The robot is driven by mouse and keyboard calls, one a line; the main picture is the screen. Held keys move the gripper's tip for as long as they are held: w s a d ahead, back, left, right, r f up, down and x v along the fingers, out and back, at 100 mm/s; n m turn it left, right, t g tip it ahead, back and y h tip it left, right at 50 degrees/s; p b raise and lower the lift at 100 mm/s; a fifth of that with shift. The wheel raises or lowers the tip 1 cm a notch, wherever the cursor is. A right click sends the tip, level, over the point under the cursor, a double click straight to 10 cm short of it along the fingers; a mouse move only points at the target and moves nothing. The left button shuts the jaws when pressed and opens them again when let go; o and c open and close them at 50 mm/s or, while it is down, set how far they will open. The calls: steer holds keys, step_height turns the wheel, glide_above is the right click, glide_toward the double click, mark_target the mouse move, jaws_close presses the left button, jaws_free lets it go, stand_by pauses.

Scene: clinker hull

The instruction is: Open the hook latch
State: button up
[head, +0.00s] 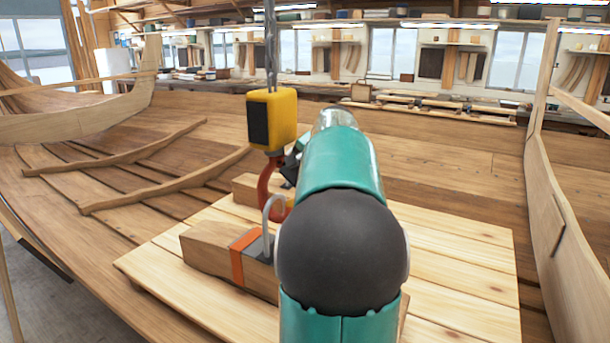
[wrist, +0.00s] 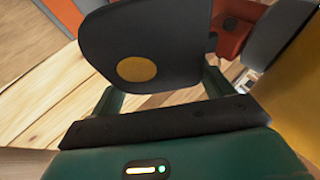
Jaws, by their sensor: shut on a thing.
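A red hook (head: 266,185) hangs below a yellow-and-black block (head: 271,118) on a chain or rope. Its lower curve passes by a grey bent bar (head: 267,215) on the timber; I cannot tell whether they touch. My gripper (head: 289,168) is at the hook's right side, mostly hidden behind my own teal arm. In the wrist view, a broad dark jaw plate with an orange dot fills the middle. Beyond it are the red hook (wrist: 236,27) and a grey part. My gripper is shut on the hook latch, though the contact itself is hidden.
The timber (head: 205,250) wears an orange strap (head: 240,262) and lies on a pale plank platform (head: 465,265). Curved ribs (head: 165,185) and hull planking rise behind and to the left. A wooden frame (head: 545,180) stands at the right. The platform's right side looks clear.

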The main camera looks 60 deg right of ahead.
steer(key=shift+s+r+g, duration=0.15)
steer(key=shift+r+g, duration=0.35)
steer(key=shift+g, duration=0.4)
steer(key=o, duration=1.3)
steer(key=shift+s, duration=0.1)
steer(key=shift+o, duration=0.2)
